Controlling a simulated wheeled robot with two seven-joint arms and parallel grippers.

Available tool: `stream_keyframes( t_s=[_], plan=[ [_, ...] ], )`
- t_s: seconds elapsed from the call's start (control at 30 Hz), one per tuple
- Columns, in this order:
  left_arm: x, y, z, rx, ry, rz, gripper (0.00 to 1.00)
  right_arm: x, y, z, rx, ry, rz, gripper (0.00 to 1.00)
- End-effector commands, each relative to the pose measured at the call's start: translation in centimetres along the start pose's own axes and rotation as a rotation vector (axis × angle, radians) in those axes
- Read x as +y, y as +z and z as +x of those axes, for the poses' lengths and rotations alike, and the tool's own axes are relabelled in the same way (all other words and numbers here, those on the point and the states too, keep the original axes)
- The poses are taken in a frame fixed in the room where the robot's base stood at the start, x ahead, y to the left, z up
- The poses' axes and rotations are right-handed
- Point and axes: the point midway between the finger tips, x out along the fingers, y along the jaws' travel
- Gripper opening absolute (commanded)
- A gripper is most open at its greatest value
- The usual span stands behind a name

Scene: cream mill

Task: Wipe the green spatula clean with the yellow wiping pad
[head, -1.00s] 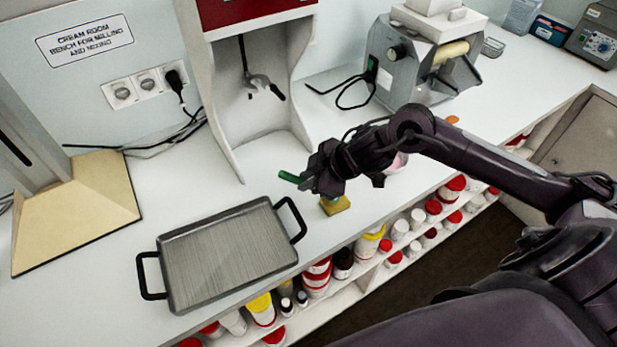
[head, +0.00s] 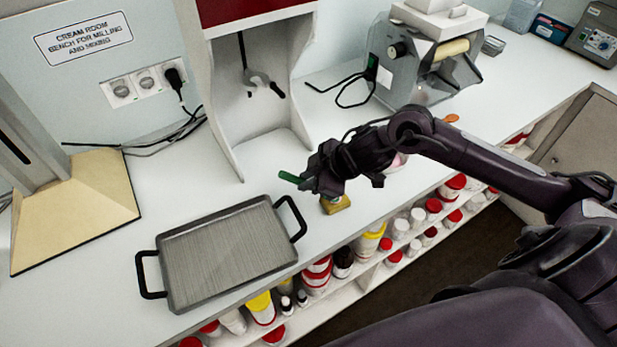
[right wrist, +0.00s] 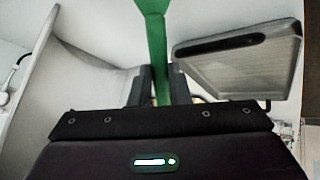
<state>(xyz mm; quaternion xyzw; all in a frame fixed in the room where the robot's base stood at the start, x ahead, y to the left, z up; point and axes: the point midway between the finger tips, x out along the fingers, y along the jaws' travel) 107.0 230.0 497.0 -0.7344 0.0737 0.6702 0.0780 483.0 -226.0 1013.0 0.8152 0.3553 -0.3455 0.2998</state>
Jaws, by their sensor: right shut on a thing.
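My right gripper (head: 312,182) is shut on the green spatula (head: 290,177). The spatula also shows in the right wrist view (right wrist: 157,50), running up from between the two dark fingers (right wrist: 156,85). In the head view the yellow wiping pad (head: 336,204) lies on the bench just below the gripper, partly hidden by it. I cannot tell whether the spatula touches the pad. My left gripper is not in view.
A grey tray with black handles (head: 225,256) stands on the bench to the left. A grey mill (head: 422,62) stands at the back right. Shelves of jars (head: 372,240) run below the front edge. The bench between tray and stand is clear.

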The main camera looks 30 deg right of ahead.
Motion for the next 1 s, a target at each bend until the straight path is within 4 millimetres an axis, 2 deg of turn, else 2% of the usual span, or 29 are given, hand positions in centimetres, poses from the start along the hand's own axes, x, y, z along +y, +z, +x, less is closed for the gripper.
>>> stream_keyframes(
  t_s=[1.0],
  plan=[
    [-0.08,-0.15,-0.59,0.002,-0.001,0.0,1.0,-0.12,-0.18,0.23,0.0,-0.002,0.002,0.0]
  ],
)
